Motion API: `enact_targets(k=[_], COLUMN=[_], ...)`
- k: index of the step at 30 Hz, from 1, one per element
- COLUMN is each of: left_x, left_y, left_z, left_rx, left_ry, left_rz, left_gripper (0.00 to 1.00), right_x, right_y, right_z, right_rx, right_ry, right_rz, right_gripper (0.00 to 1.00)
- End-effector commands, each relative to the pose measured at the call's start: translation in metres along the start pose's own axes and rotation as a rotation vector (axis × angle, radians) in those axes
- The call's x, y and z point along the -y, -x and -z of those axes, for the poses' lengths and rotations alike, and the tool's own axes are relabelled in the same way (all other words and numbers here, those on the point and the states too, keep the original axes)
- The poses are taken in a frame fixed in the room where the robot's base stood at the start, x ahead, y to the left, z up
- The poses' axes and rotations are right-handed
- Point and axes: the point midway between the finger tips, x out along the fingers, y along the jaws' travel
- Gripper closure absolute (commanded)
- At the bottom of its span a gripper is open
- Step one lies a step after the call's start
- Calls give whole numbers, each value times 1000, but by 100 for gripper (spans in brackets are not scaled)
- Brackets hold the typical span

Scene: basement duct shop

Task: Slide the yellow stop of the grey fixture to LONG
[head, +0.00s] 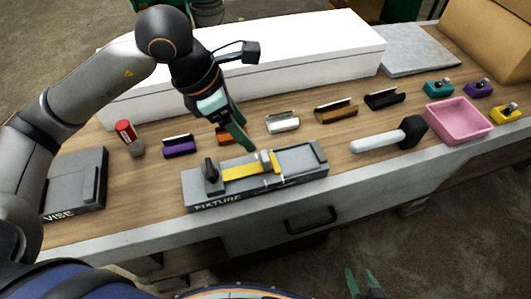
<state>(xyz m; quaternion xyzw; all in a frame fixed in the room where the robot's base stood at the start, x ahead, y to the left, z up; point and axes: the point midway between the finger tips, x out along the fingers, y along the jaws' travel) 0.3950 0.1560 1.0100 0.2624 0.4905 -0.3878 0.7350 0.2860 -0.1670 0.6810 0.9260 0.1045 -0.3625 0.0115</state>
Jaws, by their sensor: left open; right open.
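The grey fixture (303,175), labelled FIXTURE on its front, lies near the front edge of the bench. A yellow strip (240,172) runs along its channel, and an upright yellow piece (276,163), apparently the stop, stands right of the middle beside a small metallic block (264,158). A dark knob or clamp (211,172) stands at the fixture's left end. No LONG mark can be read. My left gripper (246,142) is open, pointing down just behind and above the fixture's middle, apparently empty. My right gripper (366,285) is open, low at the bottom edge, off the bench.
A vise block (76,180) lies left; a red-topped item (126,132) stands near it. Several coloured channel pieces, including a white one (282,122), line the back. A mallet (385,138) and pink tray (460,120) lie right. A long white box (300,50) stands behind.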

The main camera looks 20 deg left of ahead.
Motion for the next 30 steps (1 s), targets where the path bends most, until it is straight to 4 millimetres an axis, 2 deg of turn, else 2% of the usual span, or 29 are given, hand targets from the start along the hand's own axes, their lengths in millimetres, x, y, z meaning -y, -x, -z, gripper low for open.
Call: enact_targets(k=[9, 15, 21, 30], left_x=[3, 2, 2, 2], left_y=[-65, -97, -112, -113], left_z=[0, 0, -1, 0], left_rx=[-1, 0, 2, 2], left_ry=[1, 1, 0, 0], left_rz=[9, 8, 6, 6], left_gripper=[30, 30, 30, 31], right_x=[0, 0, 0, -1], right_y=[1, 2, 2, 2], right_z=[1, 2, 2, 2], right_rx=[0, 0, 0, 0], right_ry=[0, 0, 1, 1], right_rz=[-1, -1, -1, -1], right_gripper=[50, 50, 50, 50])
